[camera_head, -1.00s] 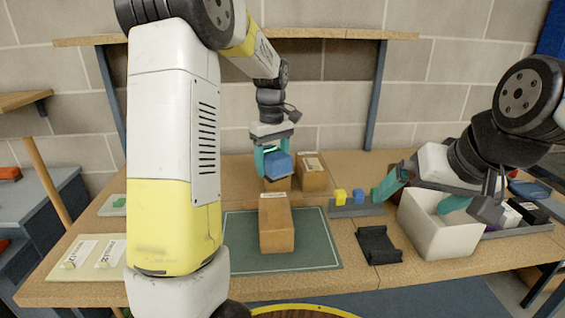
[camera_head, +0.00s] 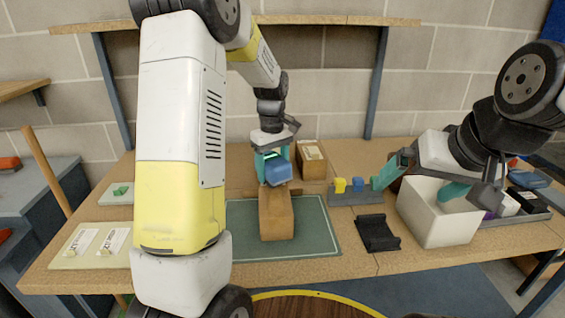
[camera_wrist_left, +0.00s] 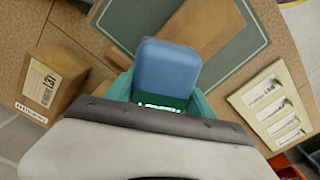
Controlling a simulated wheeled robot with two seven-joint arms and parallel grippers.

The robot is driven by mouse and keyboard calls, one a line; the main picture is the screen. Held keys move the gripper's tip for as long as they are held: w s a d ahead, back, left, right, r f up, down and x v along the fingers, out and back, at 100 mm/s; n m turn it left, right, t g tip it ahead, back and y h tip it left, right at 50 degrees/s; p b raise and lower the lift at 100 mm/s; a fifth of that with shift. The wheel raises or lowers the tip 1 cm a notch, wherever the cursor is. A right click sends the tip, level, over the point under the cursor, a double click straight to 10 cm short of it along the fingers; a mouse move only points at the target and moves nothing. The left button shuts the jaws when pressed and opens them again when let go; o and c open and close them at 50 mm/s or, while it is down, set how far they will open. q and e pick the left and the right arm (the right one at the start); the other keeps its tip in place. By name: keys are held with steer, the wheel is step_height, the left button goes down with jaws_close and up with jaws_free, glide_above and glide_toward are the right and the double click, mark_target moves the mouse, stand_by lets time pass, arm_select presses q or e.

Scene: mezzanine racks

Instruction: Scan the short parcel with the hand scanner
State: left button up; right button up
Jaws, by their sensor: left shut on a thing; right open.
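My left gripper (camera_head: 273,168) is shut on the blue hand scanner (camera_head: 279,173) and holds it above the back end of a brown parcel (camera_head: 276,218). This parcel lies on the green mat (camera_head: 314,238); the scanner covers its far end in the head view. In the left wrist view the scanner (camera_wrist_left: 166,70) sits between the teal fingers, with green lights at its near end, and the parcel (camera_wrist_left: 207,25) is partly behind it. A second brown parcel (camera_head: 312,163) with a white label stands behind the mat. My right gripper (camera_head: 428,180) is open, over the white bin (camera_head: 437,225).
A black holder (camera_head: 377,233) lies right of the mat. A grey rack (camera_head: 352,198) with yellow, blue and green pieces stands behind it. A board with label cards (camera_head: 91,246) lies at the left. A tray of small items (camera_head: 525,213) is at the right.

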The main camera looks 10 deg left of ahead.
mark_target(273, 158)
arm_select(q)
steer(key=shift+f, duration=0.75)
stand_by(0.8)
steer(key=shift+r, duration=3.5)
